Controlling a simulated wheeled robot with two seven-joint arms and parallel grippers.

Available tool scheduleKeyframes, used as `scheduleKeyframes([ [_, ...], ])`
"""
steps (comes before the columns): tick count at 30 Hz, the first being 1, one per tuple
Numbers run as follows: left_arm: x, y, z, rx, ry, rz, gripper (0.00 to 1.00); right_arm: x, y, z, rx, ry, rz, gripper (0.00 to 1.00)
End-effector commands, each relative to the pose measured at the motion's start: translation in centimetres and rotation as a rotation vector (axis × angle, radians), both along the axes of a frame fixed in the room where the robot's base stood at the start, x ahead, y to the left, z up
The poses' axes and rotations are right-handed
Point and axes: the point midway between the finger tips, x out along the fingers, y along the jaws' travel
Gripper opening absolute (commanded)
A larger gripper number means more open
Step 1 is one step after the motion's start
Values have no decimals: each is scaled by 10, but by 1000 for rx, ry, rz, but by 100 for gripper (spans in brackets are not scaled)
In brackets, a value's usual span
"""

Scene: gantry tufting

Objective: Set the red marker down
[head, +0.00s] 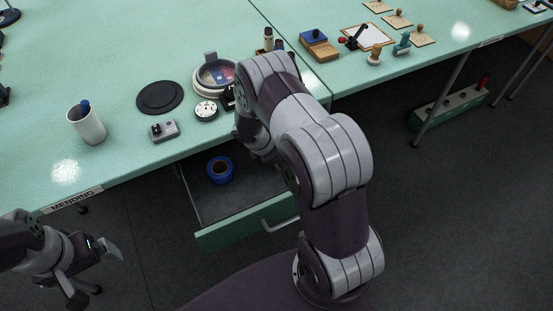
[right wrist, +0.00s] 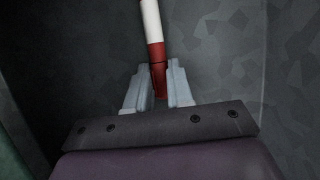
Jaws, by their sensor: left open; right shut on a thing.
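The red marker (right wrist: 152,28), with a white barrel and a red end, is between the fingers of my right gripper (right wrist: 157,82) in the right wrist view. The fingers are shut on its red end, and the white part points away from the gripper. In the head view my right arm hides the marker, and its wrist reaches down over the open drawer (head: 243,231). A mottled dark grey surface lies behind the marker; I cannot tell how far below it is. My left gripper (head: 105,250) is open and empty at the lower left, off the table's front edge.
A blue tape roll (head: 220,170) lies in the drawer. On the green table (head: 135,60) stand a white cup (head: 87,124), a black disc (head: 160,97), a small grey device (head: 164,130) and a round white dial (head: 206,110). Wooden stamps (head: 374,55) are farther right.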

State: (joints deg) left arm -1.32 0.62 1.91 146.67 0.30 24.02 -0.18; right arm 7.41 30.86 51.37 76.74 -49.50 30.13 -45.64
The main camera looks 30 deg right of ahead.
Motion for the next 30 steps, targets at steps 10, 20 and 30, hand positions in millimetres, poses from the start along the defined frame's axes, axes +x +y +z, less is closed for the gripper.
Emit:
scheduleKeyframes([
  [10,0,0,-2,0,0,0,100,0,0,-2,0,0,-1,47],
  [20,0,0,6,0,0,0,100,2,7,21,-1,-3,0,47],
  [30,0,0,18,0,0,0,100,5,39,98,-1,-2,1,47],
])
